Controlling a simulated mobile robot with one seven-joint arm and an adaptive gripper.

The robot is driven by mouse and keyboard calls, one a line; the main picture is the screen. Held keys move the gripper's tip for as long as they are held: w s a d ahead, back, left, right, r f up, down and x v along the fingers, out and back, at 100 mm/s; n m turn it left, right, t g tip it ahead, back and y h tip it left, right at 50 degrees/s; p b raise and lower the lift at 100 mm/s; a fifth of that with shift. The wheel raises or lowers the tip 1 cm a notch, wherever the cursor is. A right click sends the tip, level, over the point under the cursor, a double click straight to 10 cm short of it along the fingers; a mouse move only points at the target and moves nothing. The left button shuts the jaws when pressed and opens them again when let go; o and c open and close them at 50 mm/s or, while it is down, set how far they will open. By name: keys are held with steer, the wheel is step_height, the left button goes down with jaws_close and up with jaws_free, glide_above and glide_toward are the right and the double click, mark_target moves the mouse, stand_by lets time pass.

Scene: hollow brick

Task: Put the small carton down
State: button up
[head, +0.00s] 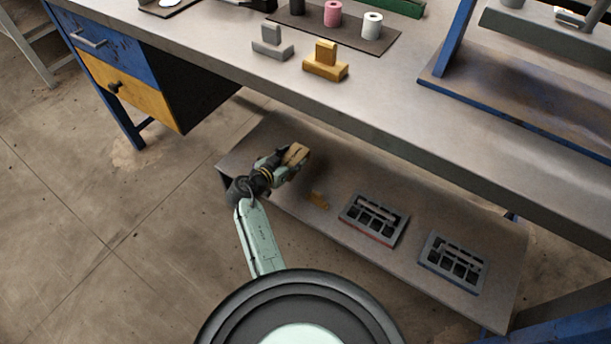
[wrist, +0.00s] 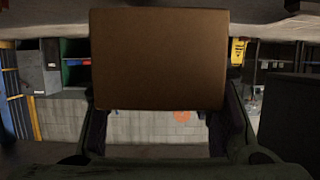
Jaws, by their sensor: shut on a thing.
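The small carton is a plain brown box (head: 296,154), held at the end of my arm in the head view. In the wrist view the carton (wrist: 160,60) fills the upper middle, with a finger at each side. My gripper (head: 286,160) is shut on it, over the left part of the low shelf under the workbench. The head view does not clearly show whether the carton touches the shelf.
A yellow block (head: 326,62) and a grey block (head: 271,42) stand on the bench. A drawer unit (head: 130,90) is at left.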

steer(key=shift+f, duration=3.5)
steer(key=shift+f+b, duration=0.15)
steer(key=shift+b, duration=0.2)
steer(key=o, duration=1.5)
steer(key=p+v, duration=0.3)
steer(key=v, duration=0.9)
steer(key=shift+a, duration=0.1)
